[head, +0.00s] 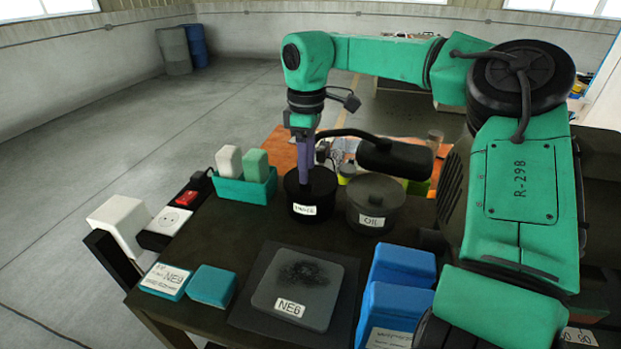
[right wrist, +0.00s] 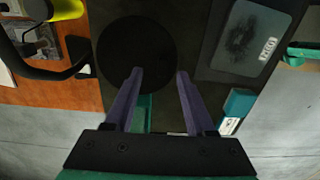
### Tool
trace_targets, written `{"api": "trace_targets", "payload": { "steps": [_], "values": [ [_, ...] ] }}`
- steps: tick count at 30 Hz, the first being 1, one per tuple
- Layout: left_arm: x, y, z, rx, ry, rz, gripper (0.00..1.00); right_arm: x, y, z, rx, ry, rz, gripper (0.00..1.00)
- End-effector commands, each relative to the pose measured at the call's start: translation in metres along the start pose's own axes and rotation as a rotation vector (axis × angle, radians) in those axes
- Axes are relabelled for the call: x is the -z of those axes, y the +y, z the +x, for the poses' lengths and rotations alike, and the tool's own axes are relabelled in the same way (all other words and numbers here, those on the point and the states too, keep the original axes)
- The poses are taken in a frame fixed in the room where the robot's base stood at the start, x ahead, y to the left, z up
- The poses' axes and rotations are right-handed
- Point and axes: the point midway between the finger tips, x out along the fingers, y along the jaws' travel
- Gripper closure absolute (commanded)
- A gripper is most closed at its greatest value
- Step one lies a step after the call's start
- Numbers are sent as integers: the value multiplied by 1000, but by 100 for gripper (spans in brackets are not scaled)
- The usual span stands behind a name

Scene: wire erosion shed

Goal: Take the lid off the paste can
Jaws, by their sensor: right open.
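A round black can (head: 312,202) with a white label stands on the dark table. The label is too small to read surely, so I cannot tell if it is the paste can. A grey lidded can (head: 375,207) labelled OIL stands right beside it. My right gripper (head: 311,178) points down at the black can's top and hides part of its lid. In the right wrist view the gripper (right wrist: 160,72) is open with nothing between its fingers. The black round lid (right wrist: 130,50) lies mostly beyond and left of the fingertips; the left fingertip overlaps its edge. My left gripper is not in view.
A teal tray (head: 243,192) with two blocks stands left of the can. A grey NE6 plate (head: 318,302) lies in front. Blue boxes (head: 394,297) stand front right. A black lamp-like head (head: 395,158) hangs close behind the cans. A red switch (head: 187,197) is far left.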

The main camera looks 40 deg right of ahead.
Motion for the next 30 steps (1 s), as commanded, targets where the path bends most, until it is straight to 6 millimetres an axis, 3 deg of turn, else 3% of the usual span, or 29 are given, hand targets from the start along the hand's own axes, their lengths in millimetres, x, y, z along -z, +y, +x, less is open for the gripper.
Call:
{"api": "trace_targets", "payload": {
  "steps": [2, 6, 12, 16, 17, 30],
  "values": [
    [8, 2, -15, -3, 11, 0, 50, 2, -3, 11, 7, -3, -2, 45],
    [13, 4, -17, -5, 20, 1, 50, 2, -2, 33, 3, -1, 1, 45],
    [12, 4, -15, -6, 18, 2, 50, 2, -1, 36, 0, 0, 0, 45],
    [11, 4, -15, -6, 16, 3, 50, 2, -1, 36, 0, 0, 0, 95],
    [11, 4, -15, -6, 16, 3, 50, 2, -1, 36, 0, 0, 0, 100],
    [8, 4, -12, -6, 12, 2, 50, 2, -1, 29, -2, 0, 1, 100]
  ]
}}
